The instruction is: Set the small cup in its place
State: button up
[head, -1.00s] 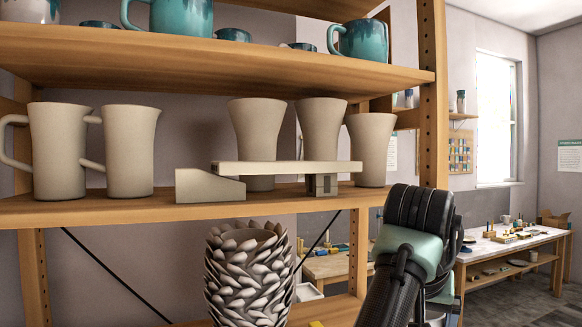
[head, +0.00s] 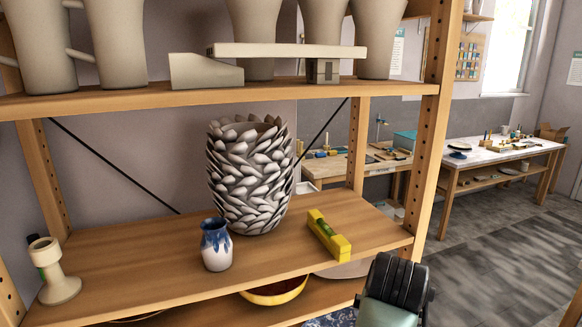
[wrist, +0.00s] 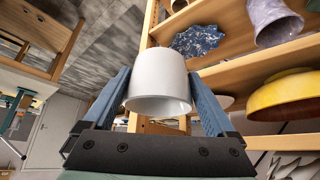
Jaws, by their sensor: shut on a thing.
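A small plain white cup (wrist: 157,70) is held between the two blue fingers of my gripper (wrist: 158,92) in the wrist view. The fingers press on its sides, and its rim faces the camera. Neither the cup nor the fingers show in the head view; only a dark part of my arm shows there, at the lower right. No spot marked for the cup can be made out. The middle shelf (head: 150,262) in the head view bears a small blue-and-white vase (head: 216,246), a leaf-scaled vase (head: 248,175) and a yellow block-like tool (head: 328,235).
A pale spool-shaped stand (head: 57,275) is at the shelf's left. Plain pitchers (head: 117,45) stand on the shelf above. A yellow bowl (wrist: 285,98) and a blue speckled piece (wrist: 198,40) show in the wrist view. A wooden post (head: 432,130) bounds the shelves at right.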

jog(key=s+a+f+n+y, duration=0.2)
jog(key=s+a+f+n, duration=0.2)
jog(key=s+a+f, duration=1.2)
jog(key=s+f, duration=0.4)
jog(key=shift+s+a, duration=0.25)
jog(key=shift+a, duration=0.1)
